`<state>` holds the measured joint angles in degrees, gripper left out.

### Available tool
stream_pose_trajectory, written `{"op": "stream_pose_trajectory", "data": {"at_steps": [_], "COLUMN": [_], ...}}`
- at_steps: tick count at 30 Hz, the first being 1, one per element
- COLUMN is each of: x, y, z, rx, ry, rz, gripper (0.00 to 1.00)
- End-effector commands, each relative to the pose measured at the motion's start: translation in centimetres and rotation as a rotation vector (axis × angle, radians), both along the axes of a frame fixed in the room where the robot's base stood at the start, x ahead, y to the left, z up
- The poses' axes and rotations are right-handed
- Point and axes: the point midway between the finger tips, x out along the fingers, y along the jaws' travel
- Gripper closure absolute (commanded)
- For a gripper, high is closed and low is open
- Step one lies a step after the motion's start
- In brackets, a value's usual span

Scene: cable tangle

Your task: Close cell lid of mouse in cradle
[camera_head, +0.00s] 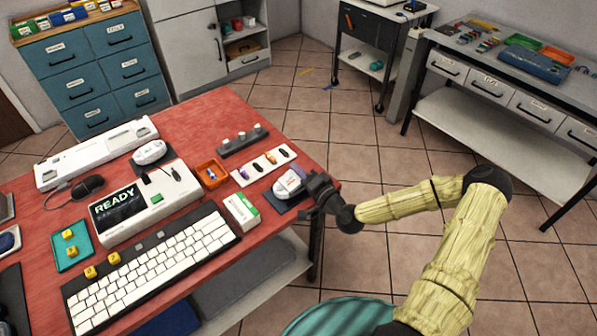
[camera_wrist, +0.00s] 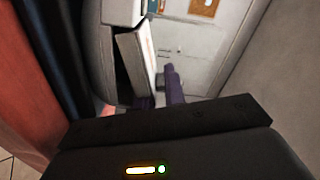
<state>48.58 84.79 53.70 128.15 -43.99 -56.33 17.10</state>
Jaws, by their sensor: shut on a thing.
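The white mouse (camera_head: 289,182) sits in its dark cradle (camera_head: 283,201) at the right edge of the red table in the head view. My gripper (camera_head: 318,188) is at the right side of the mouse, close against it. In the wrist view a thin white upright piece (camera_wrist: 136,66), which looks like the cell lid, stands between dark purplish parts of my gripper (camera_wrist: 160,98). My gripper is shut on it. The hold itself is largely hidden behind the dark gripper body, and the inside of the mouse's cell cannot be made out.
A white tray (camera_head: 264,165) with small cells lies behind the mouse, with an orange tray (camera_head: 212,174) to its left. A green-and-white box (camera_head: 241,211) stands left of the cradle. The tiled floor right of the table is open.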

Motion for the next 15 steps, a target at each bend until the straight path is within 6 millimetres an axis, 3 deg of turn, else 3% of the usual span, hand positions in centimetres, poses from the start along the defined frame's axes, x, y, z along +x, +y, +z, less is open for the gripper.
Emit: {"op": "stream_pose_trajectory", "data": {"at_steps": [8, 9, 10, 15], "x": [0.01, 0.01, 0.01, 0.00], "y": [-0.09, -0.09, -0.08, -0.09], "z": [-0.09, -0.09, -0.09, -0.15], "rx": [-0.001, -0.001, -0.001, -0.002], "ry": [0.002, 0.002, 0.002, 0.003], "rz": [-0.002, -0.002, -0.002, -0.001], "gripper": [1.00, 0.85, 0.79, 0.75]}}
